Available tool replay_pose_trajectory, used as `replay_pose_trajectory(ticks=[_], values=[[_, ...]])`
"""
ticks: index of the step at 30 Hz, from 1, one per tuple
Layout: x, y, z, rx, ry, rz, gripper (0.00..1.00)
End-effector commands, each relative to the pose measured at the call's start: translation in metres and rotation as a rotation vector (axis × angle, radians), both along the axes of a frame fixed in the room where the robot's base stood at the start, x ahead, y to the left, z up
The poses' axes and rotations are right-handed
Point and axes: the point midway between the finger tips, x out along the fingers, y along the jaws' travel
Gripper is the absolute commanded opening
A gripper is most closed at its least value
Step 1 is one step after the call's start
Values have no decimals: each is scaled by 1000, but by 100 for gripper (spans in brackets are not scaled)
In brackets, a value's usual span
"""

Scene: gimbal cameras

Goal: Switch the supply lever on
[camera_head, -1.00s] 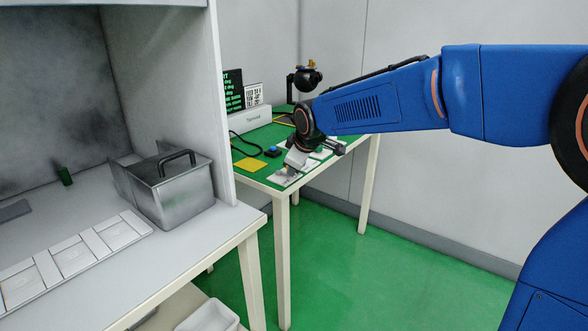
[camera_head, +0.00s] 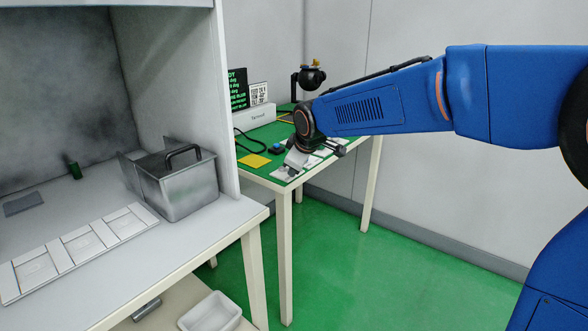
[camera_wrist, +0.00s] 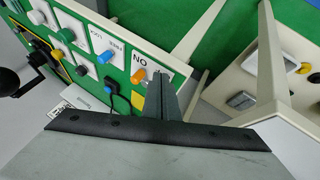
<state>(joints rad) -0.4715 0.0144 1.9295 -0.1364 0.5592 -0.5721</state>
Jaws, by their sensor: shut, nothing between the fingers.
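My gripper (camera_head: 291,172) is shut and empty, low over the near corner of the green table (camera_head: 262,176) in the head view. In the wrist view its fingertips (camera_wrist: 160,78) are at a white plate marked ON, upside down in the picture (camera_wrist: 148,62). An orange lever or knob (camera_wrist: 137,76) sticks up on that plate, close beside the fingers. Whether they touch cannot be told. A blue knob (camera_wrist: 105,57) stands on the neighbouring plate. In the head view the gripper hides most of the ON plate, and the lever cannot be made out.
The table also holds a yellow square (camera_head: 254,160), a blue button (camera_head: 276,149), a white box (camera_head: 254,117), a dark text screen (camera_head: 237,90) and a black camera-like device (camera_head: 312,77). A grey bench with a metal bin (camera_head: 178,185) stands at left. Green floor (camera_head: 400,270) is clear.

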Motion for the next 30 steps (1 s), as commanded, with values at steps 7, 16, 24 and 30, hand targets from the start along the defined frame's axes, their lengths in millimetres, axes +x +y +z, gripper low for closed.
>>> replay_pose_trajectory(ticks=[7,16,24,30], values=[[-11,-13,23,1,-2,-2,0],[-28,-38,62,1,-2,-2,0],[-36,-48,79,0,-1,-1,0],[-36,-49,80,0,0,0,0]])
